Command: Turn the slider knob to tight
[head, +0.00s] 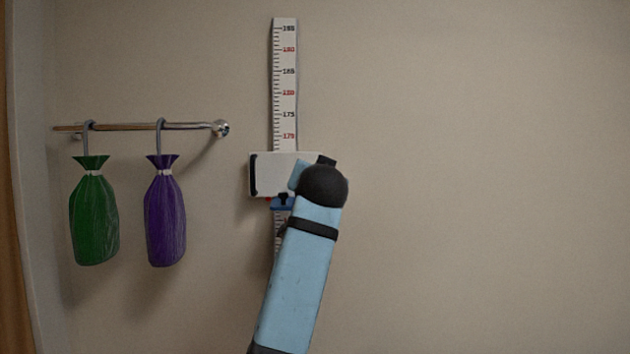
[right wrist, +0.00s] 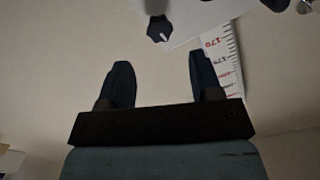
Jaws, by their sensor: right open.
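A white slider plate (head: 270,174) sits across a vertical height scale (head: 285,80) on the wall. In the right wrist view, a dark knob (right wrist: 158,29) with a pale pointer mark shows at the edge of the pale plate (right wrist: 196,22). My right gripper (right wrist: 160,65) is open and empty. Its two dark fingers are apart, and the knob appears beyond the gap between them, not gripped. In the head view my right arm covers the plate's right part. A small blue and dark part shows below the plate; I cannot tell what it is. My left gripper is out of view.
A wall rail (head: 150,127) at the left carries a green bag (head: 94,215) and a purple bag (head: 165,213) on hooks. The wall to the right of the scale is bare. A wooden edge (head: 15,200) runs along the far left.

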